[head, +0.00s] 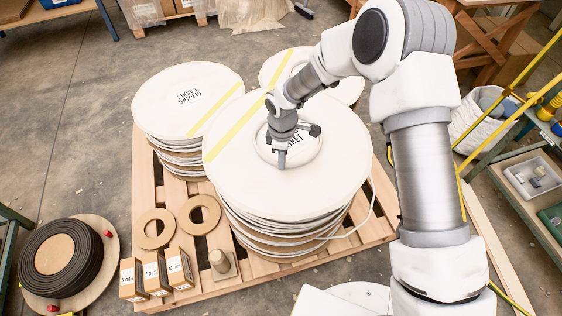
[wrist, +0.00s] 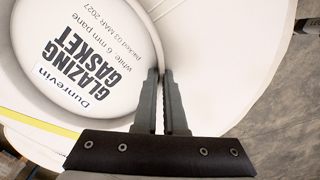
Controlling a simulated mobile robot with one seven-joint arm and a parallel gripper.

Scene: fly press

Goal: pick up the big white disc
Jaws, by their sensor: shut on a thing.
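The big white disc (head: 250,190) is the top one of the front stack, with a yellow stripe and a raised ring at its middle. In the wrist view the disc (wrist: 222,50) fills most of the picture, and black lettering "GLAZING GASKET" shows inside the ring. My gripper (head: 282,163) points down at the ring. In the wrist view my gripper (wrist: 161,72) has its two fingers close together at the ring's wall (wrist: 157,45), shut on it. The disc looks level on the stack; I cannot tell whether any gap is under it.
The stack stands on a wooden pallet (head: 385,232). A second white stack (head: 185,125) is close at left, another disc (head: 345,90) behind. Cardboard rings (head: 200,212), small boxes (head: 180,268) and a black coil (head: 62,258) lie in front. A loose white strand (head: 371,208) hangs at right.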

